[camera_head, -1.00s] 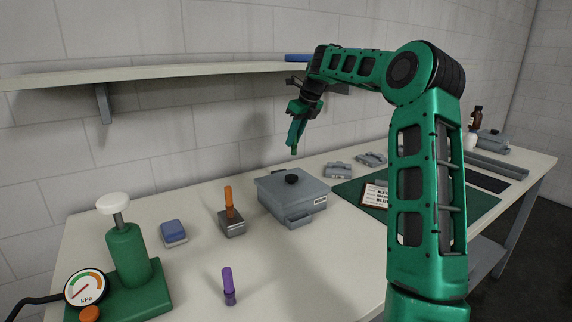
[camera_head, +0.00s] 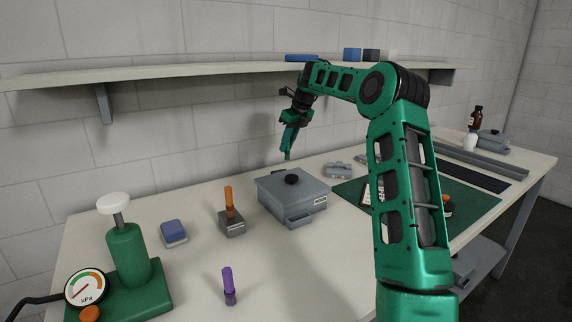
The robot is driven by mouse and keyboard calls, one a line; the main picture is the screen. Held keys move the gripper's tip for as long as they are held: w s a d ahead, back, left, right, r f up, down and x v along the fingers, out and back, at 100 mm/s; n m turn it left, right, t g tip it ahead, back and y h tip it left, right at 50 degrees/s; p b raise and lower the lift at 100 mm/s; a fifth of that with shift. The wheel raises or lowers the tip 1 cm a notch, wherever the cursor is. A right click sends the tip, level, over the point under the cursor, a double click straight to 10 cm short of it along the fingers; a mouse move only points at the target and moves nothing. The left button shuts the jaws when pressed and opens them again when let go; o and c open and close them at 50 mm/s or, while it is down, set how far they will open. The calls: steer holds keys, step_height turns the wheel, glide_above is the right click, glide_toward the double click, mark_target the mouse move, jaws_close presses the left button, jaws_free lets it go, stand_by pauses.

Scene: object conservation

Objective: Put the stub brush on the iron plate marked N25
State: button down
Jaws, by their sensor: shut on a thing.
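My gripper (camera_head: 288,154) hangs pointing down in the air, behind and above the grey lidded box (camera_head: 292,197) with a black knob. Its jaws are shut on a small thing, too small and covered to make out. I cannot tell for sure which thing is the stub brush. I cannot read N25 anywhere; small grey metal pieces (camera_head: 338,170) lie behind the green mat, partly hidden by my arm. An orange-handled piece (camera_head: 229,200) stands on a small metal block, and a purple upright piece (camera_head: 229,284) stands in front.
A green pump with a gauge (camera_head: 87,287) stands at front left, with a blue-topped block (camera_head: 173,233) beside it. A green mat (camera_head: 475,205) lies right, partly behind my arm. A shelf (camera_head: 170,72) runs along the wall. Bare table shows front centre.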

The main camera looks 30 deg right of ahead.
mark_target(288, 159)
step_height(288, 159, down, 7)
steer(key=shift+f, duration=0.1)
steer(key=shift+w+f, duration=0.1)
steer(key=shift+w, duration=0.05)
stand_by(0.3)
steer(key=c, duration=1.6)
jaws_free()
steer(key=shift+f, duration=0.1)
steer(key=shift+c, duration=0.2)
